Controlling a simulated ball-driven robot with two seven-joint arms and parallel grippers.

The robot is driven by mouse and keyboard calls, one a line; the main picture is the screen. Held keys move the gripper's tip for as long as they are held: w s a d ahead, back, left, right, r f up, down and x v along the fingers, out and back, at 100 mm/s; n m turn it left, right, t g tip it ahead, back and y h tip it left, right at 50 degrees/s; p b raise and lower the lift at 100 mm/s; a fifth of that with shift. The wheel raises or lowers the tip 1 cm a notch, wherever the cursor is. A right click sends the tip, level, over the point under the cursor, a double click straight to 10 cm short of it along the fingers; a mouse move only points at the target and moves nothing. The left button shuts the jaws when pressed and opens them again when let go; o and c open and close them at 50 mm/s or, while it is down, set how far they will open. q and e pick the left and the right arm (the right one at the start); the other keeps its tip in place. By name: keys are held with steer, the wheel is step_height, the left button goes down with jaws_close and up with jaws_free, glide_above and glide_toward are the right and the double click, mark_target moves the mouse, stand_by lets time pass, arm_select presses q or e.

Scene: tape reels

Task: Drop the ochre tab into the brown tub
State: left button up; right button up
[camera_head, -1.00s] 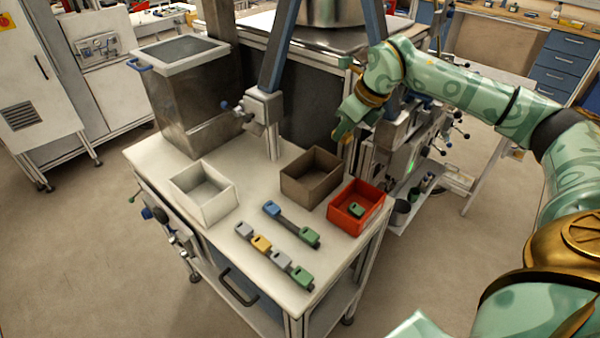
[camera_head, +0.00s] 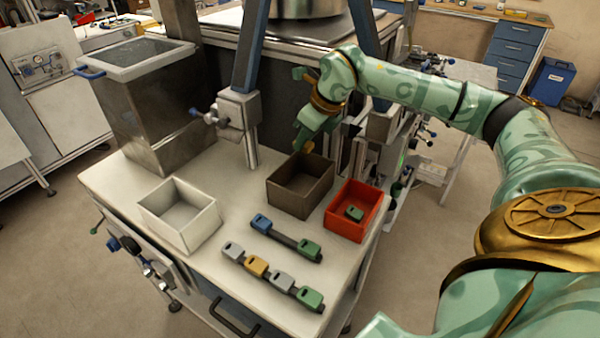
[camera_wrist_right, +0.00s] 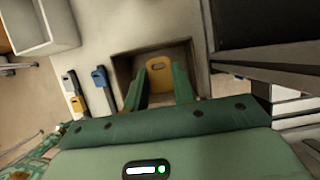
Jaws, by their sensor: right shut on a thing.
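The ochre tab (camera_wrist_right: 158,74) is between the green fingers of my right gripper (camera_wrist_right: 161,86) in the right wrist view. The gripper is shut on it. In the head view my right gripper (camera_head: 306,143) hangs above the back edge of the brown tub (camera_head: 290,200), with a small bit of ochre (camera_head: 309,147) showing at its tips. In the right wrist view the tab appears over the opening of the brown tub (camera_wrist_right: 122,68). The tub's inside floor is partly hidden by the gripper and tab. My left gripper is out of view.
A red tub (camera_head: 338,227) holding a green tab (camera_head: 354,213) stands right of the brown tub. A white tub (camera_head: 200,230) stands left. Two dark rails with tabs lie in front, one carrying another ochre tab (camera_head: 256,266). A grey post (camera_head: 250,145) rises behind.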

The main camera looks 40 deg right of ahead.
steer(key=shift+s, duration=0.1)
steer(key=o, duration=1)
steer(key=p+v, duration=0.3)
steer(key=v, duration=1.3)
steer(key=shift+s+r, duration=0.1)
